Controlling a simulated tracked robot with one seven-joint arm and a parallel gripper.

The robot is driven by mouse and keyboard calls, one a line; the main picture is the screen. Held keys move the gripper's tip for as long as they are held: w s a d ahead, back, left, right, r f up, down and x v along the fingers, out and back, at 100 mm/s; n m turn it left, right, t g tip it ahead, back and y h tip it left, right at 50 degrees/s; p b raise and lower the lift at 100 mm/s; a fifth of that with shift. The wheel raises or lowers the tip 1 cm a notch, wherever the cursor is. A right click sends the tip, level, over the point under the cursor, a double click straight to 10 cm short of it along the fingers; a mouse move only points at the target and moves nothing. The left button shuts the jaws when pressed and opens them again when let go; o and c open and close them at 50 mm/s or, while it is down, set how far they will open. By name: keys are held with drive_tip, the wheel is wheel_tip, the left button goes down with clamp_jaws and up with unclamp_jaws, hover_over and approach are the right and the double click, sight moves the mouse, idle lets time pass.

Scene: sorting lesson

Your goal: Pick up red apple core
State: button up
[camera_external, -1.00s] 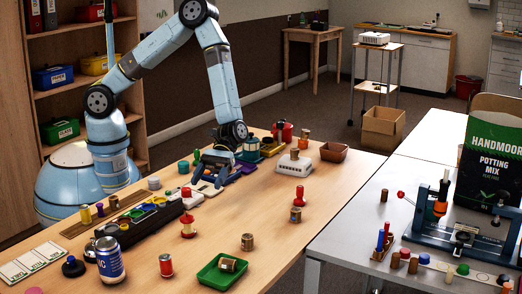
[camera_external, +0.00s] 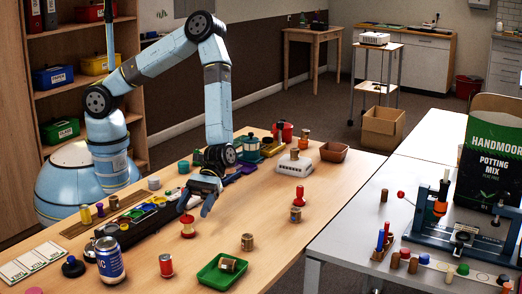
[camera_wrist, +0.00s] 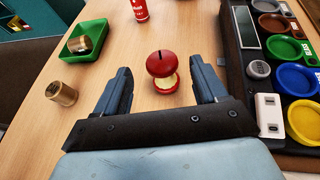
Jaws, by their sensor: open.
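The red apple core (camera_external: 187,229) stands upright on the wooden table, with a red top, a pale narrow middle and a red base. In the wrist view the apple core (camera_wrist: 162,68) is centred between and just beyond my finger tips. My gripper (camera_external: 194,208) is open and empty, tilted down just above and behind the core in the external view. In the wrist view both fingers of my gripper (camera_wrist: 160,84) point toward the core, one on each side, with clear gaps. Nothing hides the core there.
A black sorting tray (camera_wrist: 246,72) with coloured cups lies close to the right finger in the wrist view. A green tray (camera_external: 209,277) holding a brown cylinder, a red can (camera_external: 166,266) and another brown cylinder (camera_external: 247,242) stand nearby. The table around the core is bare.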

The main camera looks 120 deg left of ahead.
sight(188, 226)
drive_tip(key=shift+x, duration=1.55)
drive_tip(key=shift+c, duration=0.4)
drive_tip(key=c, duration=1)
